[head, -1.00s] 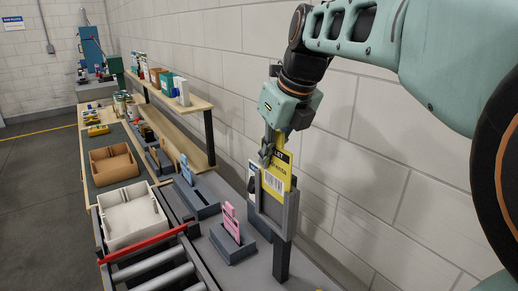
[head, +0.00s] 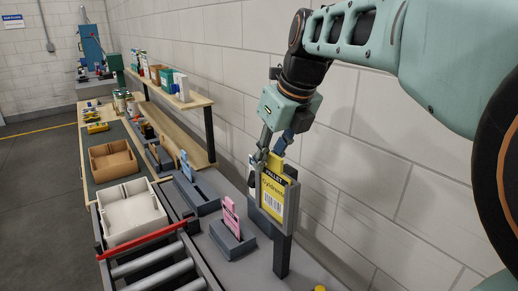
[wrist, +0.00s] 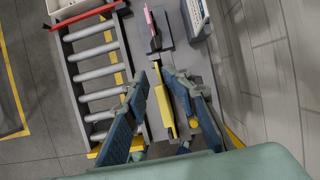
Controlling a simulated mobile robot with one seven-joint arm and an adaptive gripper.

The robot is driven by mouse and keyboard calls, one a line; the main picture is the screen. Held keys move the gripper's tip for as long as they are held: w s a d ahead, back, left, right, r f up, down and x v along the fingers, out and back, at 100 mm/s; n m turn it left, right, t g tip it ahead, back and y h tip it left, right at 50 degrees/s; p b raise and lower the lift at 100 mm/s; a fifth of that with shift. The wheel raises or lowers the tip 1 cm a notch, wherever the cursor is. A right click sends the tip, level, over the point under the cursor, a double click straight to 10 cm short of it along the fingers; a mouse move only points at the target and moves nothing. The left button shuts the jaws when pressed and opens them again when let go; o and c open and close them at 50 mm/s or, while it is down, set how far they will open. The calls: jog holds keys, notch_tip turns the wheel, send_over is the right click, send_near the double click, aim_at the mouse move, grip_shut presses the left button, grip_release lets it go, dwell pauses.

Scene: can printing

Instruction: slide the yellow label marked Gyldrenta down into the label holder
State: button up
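The yellow label (head: 272,192), with a black band reading PALLET, a name that looks like Gyldrenta and a barcode, stands upright in the grey label holder (head: 291,207) on a post. Its lower part sits inside the holder's frame, and its top edge sticks out above. My gripper (head: 271,150) is just above, with its fingers spread around the label's top. In the wrist view, my gripper (wrist: 163,92) has blue pads on both sides of the yellow label (wrist: 164,108), with gaps that look clear. How deep the label sits is hard to tell.
A pink label (head: 231,218) stands in a grey block left of the holder, and a blue label (head: 187,168) stands farther back. A roller conveyor (head: 155,262) with a white bin (head: 131,213) is at left. The block wall is close on the right.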

jog(key=shift+f, duration=0.1)
notch_tip(320, 180, up, 10)
jog(key=shift+r, duration=0.1)
dwell(0.6)
dwell(0.3)
